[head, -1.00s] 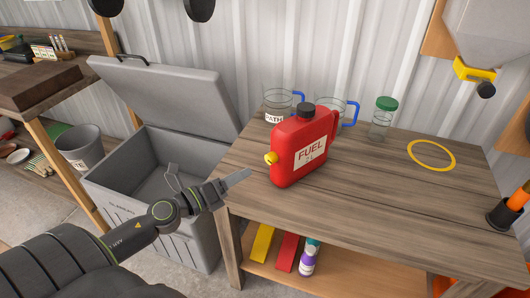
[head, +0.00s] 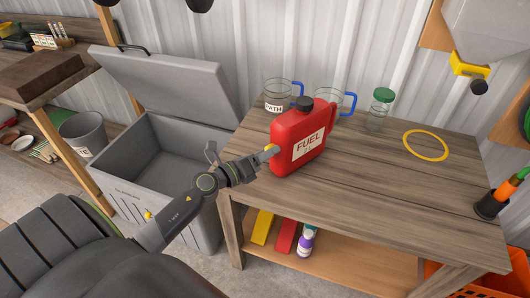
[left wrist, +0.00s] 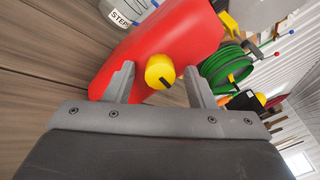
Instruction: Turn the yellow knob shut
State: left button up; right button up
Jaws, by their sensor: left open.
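The red fuel can (head: 300,140) stands upright on the wooden workbench, with a black cap on top and a "FUEL" label. Its yellow knob (head: 271,149) sticks out of the side facing my left gripper (head: 264,156). In the left wrist view the round knob (left wrist: 159,70) has a dark line on its face. The left gripper (left wrist: 160,78) is open, with one finger on each side of the knob and gaps showing on both sides. The gripper partly hides the knob in the head view. My right gripper is out of view.
Two clear jugs with blue handles (head: 278,96) and a green-lidded jar (head: 380,108) stand behind the can. A yellow ring (head: 426,146) lies on the workbench (head: 370,190). A grey open-lidded bin (head: 165,165) stands left of the bench. The bench front is clear.

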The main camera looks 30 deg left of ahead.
pick_arm(q)
jog(key=c, duration=1)
jog(key=shift+r+n+p, duration=0.1)
jog(key=shift+n+p, duration=6.45)
jog(key=shift+n, duration=2.35)
